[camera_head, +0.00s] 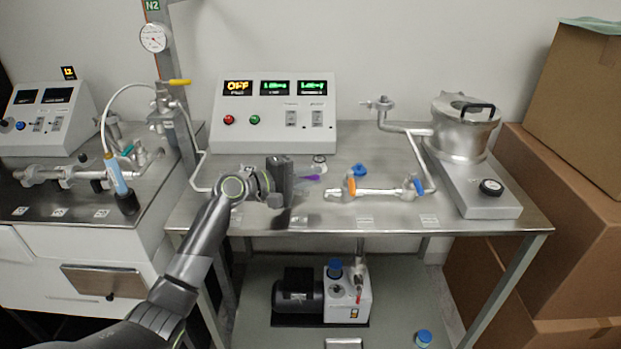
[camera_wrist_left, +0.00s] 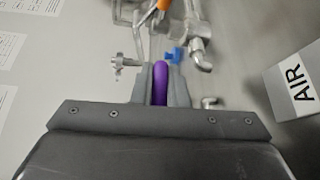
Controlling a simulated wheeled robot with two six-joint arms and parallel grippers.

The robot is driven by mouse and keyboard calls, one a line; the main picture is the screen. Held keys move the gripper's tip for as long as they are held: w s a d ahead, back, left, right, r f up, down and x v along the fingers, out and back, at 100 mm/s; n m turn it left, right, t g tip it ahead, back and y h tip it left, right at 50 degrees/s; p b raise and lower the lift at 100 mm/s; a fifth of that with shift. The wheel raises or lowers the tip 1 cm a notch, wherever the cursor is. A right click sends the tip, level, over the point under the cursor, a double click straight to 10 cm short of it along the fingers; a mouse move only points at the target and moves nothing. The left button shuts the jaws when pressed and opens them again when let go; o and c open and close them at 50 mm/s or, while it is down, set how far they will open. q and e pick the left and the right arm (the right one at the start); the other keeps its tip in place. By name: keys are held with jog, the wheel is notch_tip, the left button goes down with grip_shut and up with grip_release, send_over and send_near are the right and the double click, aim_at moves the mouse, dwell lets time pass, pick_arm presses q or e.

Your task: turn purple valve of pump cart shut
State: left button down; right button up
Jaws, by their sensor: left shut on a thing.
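The purple valve handle shows as a small purple tip (camera_head: 313,177) just right of my left gripper (camera_head: 290,178) in the head view. In the left wrist view the purple handle (camera_wrist_left: 160,84) lies between the two fingers of my left gripper (camera_wrist_left: 161,86), which is shut on it. The gripper hides most of the valve body in the head view. The pump cart (camera_head: 480,222) is a steel table with pipework on its top. My right gripper is not in view.
An orange-handled valve (camera_head: 351,186) and a blue-handled valve (camera_head: 419,187) sit on the pipe to the right. A control box (camera_head: 274,112) stands behind, and a metal chamber (camera_head: 464,128) stands at the right. A pump (camera_head: 347,298) is on the lower shelf.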

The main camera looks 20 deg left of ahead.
pick_arm(q)
jog(key=c, duration=1.4)
grip_release()
jog(key=shift+c, duration=0.2)
jog(key=b+v, duration=0.2)
jog(key=v, duration=1.4)
jog(key=shift+f, duration=0.1)
jog(key=shift+s+a, duration=0.45)
jog(key=shift+s, duration=0.1)
